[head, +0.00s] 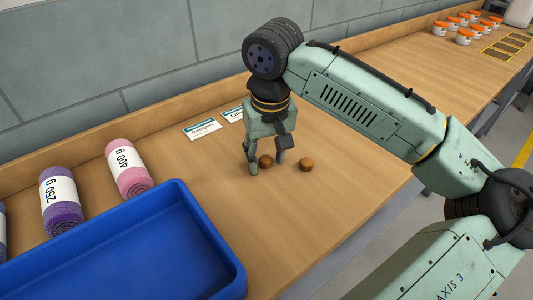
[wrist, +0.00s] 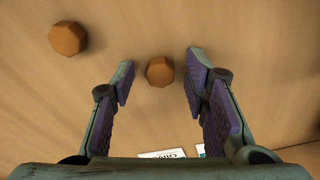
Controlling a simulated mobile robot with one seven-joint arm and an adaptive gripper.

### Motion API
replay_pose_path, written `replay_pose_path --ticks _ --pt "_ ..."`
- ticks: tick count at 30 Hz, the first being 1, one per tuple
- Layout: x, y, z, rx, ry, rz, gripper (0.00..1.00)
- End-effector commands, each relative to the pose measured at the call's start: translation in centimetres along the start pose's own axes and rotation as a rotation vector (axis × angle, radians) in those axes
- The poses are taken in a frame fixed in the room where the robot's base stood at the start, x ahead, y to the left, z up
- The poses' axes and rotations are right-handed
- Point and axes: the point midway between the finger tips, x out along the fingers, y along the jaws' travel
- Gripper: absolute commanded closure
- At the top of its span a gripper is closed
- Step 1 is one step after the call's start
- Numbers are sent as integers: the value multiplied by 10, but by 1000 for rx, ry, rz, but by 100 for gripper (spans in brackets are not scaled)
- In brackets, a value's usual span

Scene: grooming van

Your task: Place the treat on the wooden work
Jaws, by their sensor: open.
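Two small brown treats are on the wooden work surface (head: 225,180). One treat (head: 266,161) is at my gripper; in the wrist view this treat (wrist: 160,71) lies between the fingertips, with a gap on each side. The other treat (head: 306,164) is a little to the right in the head view; in the wrist view this treat (wrist: 68,38) is at the upper left, outside the fingers. My gripper (head: 267,168) points down, low over the surface, open and holding nothing. It also shows in the wrist view (wrist: 160,62).
A blue tray (head: 215,240) stands at the front left. Rolled bundles labelled 400 g (head: 128,168) and 250 g (head: 60,200) lie behind it. Label cards (head: 202,130) lie behind my gripper. Several orange-lidded jars (head: 464,37) stand far right. The surface right of the treats is clear.

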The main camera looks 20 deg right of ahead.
Motion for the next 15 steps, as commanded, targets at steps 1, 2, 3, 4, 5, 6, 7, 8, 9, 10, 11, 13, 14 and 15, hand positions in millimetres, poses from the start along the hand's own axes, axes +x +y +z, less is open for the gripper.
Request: replay_pose_path --ticks 1,2,3,4,5,6,7,8,9,10,11,13,14,15 --pt "0 0 0 0 0 0 58" --pt "0 0 0 0 0 0 58" --pt "-1 0 0 0 0 1 58" --pt "-2 0 0 0 0 1 58" --pt "-4 0 0 0 0 1 58" --pt "-6 0 -1 0 1 0 58" --pt "-10 0 -1 1 0 1 58" --pt "-14 0 -1 1 1 1 58" --pt "-20 0 -2 1 3 1 58" --pt "-26 0 -1 1 2 1 58" --pt "-32 0 -1 1 3 0 58" --pt "-48 0 -2 1 3 1 58" --pt "-55 0 -1 1 3 0 58" --pt "-64 0 -1 1 3 0 58"
